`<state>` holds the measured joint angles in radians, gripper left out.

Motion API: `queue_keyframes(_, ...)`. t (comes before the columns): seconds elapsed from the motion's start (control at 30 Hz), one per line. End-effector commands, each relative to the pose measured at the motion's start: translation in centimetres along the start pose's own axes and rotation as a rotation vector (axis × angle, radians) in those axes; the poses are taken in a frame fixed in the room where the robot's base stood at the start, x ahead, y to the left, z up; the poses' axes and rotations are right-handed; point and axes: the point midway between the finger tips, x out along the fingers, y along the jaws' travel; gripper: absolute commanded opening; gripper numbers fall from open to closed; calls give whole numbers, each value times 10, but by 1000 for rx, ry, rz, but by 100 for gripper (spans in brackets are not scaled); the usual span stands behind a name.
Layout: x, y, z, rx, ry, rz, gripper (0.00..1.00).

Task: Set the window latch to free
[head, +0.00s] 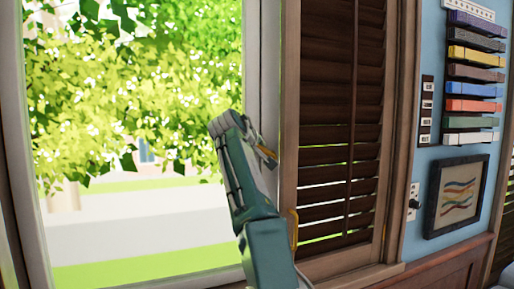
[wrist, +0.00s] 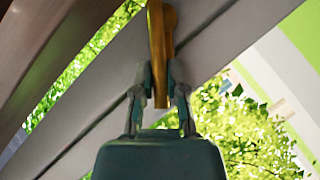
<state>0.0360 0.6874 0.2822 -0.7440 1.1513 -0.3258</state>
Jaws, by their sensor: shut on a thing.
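The window latch is a brass-coloured lever (wrist: 160,35) on the pale window frame in the wrist view. It hangs down between the two fingers of my gripper (wrist: 161,88), which is shut on it. In the head view my gripper (head: 257,140) is up against the window's right-hand frame post, and a small brass piece of the latch (head: 267,153) shows beside the fingers. My own arm and gripper hide part of the post and of the latch there.
Brown louvred shutters (head: 340,130) stand right of the window frame (head: 262,60). Another brass piece (head: 293,228) shows lower down, beside my arm. A framed picture (head: 458,196) and coloured wall shelves (head: 475,90) are farther right. Foliage lies beyond the glass.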

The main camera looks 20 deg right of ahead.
Motion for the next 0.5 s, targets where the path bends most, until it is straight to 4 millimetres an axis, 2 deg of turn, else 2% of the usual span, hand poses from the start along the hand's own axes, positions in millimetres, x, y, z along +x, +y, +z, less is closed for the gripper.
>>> queue_keyframes(0.03, 5, -4, 4, -3, -15, -8, 0)
queue_keyframes(0.27, 6, -4, 4, -3, -16, -8, 0)
queue_keyframes(0.3, 6, -4, 4, -3, -16, -8, 26)
queue_keyframes(0.37, 5, -4, 4, -3, -15, -7, 52)
queue_keyframes(0.5, 2, -2, 2, -2, -9, -4, 52)
